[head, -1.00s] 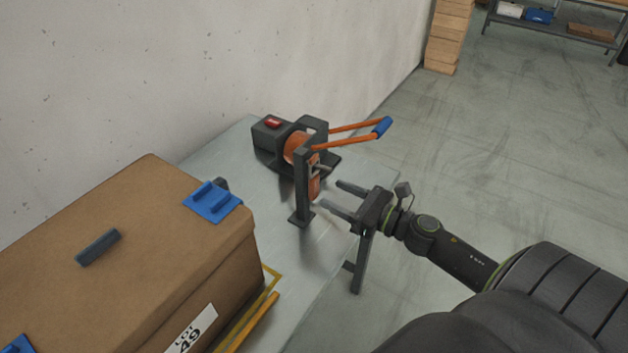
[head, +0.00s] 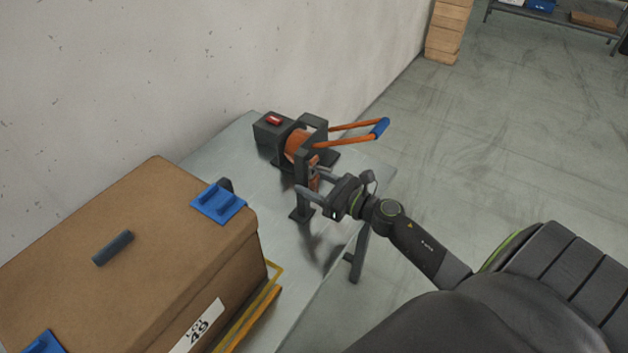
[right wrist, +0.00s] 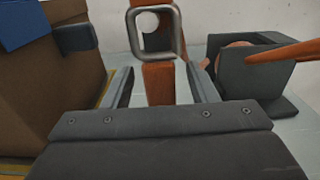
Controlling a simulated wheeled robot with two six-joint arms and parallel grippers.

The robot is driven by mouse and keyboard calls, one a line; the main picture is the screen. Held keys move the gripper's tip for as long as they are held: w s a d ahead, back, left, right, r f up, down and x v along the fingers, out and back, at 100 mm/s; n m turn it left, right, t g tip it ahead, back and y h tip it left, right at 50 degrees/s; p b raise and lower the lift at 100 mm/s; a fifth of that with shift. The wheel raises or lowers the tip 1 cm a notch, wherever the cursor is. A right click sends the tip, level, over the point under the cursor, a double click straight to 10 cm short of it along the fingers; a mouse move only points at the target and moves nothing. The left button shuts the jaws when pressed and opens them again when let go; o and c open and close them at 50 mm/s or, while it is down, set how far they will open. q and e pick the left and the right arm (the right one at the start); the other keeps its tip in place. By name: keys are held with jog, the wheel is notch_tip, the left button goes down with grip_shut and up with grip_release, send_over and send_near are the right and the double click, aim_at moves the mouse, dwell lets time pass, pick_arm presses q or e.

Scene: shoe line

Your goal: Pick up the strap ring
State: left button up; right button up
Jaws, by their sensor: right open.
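The strap ring (right wrist: 156,55) is a grey, rounded square metal ring at the top middle of the right wrist view. An orange strap (right wrist: 159,84) hangs below it. My right gripper (right wrist: 160,80) is open, with one finger on each side of the strap and the ring just beyond and above the fingertips. In the head view my right gripper (head: 309,181) is beside the dark post (head: 301,165) of the strap dispenser, and it largely hides the ring and strap there. My left gripper is not in view.
The dispenser (head: 268,133) has orange arms with a blue grip (head: 379,128) reaching right. A large brown box (head: 100,215) with blue corner pieces (head: 218,204) fills the table's left side. The wall is behind; open floor lies to the right.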

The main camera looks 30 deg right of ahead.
jog(key=shift+c, duration=0.3)
jog(key=c, duration=1)
jog(key=shift+r, duration=0.1)
jog(key=shift+c, duration=0.2)
